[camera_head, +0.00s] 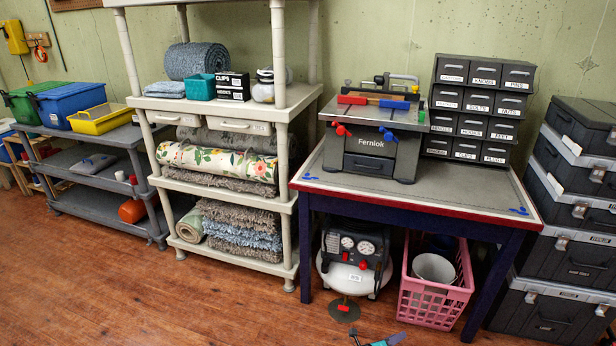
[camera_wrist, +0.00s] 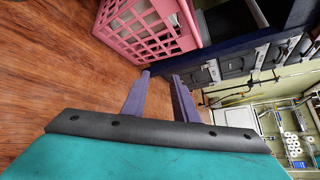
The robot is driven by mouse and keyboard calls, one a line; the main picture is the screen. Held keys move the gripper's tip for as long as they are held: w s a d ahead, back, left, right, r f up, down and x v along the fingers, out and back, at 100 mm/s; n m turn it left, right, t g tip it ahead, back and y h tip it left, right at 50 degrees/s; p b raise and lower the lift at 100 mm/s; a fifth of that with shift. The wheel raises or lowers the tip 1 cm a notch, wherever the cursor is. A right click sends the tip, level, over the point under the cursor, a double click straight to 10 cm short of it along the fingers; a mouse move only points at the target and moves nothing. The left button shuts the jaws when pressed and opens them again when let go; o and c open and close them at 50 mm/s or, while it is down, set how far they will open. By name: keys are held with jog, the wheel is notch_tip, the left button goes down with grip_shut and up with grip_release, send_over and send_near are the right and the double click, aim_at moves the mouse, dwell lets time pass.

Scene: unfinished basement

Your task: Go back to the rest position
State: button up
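My gripper (camera_wrist: 161,78) shows in the wrist view with its two purple fingers apart and nothing between them. Its teal body fills the lower part of that view. In the head view only a small part of my gripper (camera_head: 358,338) shows at the bottom edge, low in front of the workbench. The pink basket (camera_wrist: 150,30) lies beyond the fingers in the wrist view, apart from them.
The workbench (camera_head: 330,185) carries a grey Fernlok tool (camera_head: 372,165) and a drawer cabinet (camera_head: 478,100). Below are a compressor (camera_head: 352,250) and the pink basket (camera_head: 435,300). Black cases (camera_head: 565,260) stand right, shelves (camera_head: 220,190) left. Wooden floor (camera_head: 150,300) is clear at front left.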

jog(key=s+r+m+g+y+p, duration=0.25)
jog(key=s+m+g+p, duration=0.2)
jog(key=s+m, duration=0.6)
jog(key=s+r+m+g+y+p, duration=0.1)
jog(key=s+r+m+g+p, duration=0.5)
jog(key=s, duration=0.8)
jog(key=s+a+m+g+y+b, duration=0.1)
jog(key=s+a+m+g+y, duration=0.2)
jog(key=s+a+m+y, duration=0.5)
jog(key=shift+s+a+r+m, duration=0.3)
jog(key=shift+s+a+m, duration=2.95)
jog(key=shift+m, duration=2.7)
jog(key=shift+w+a+y, duration=0.25)
jog(key=shift+w+a, duration=0.25)
jog(key=shift+w, duration=0.05)
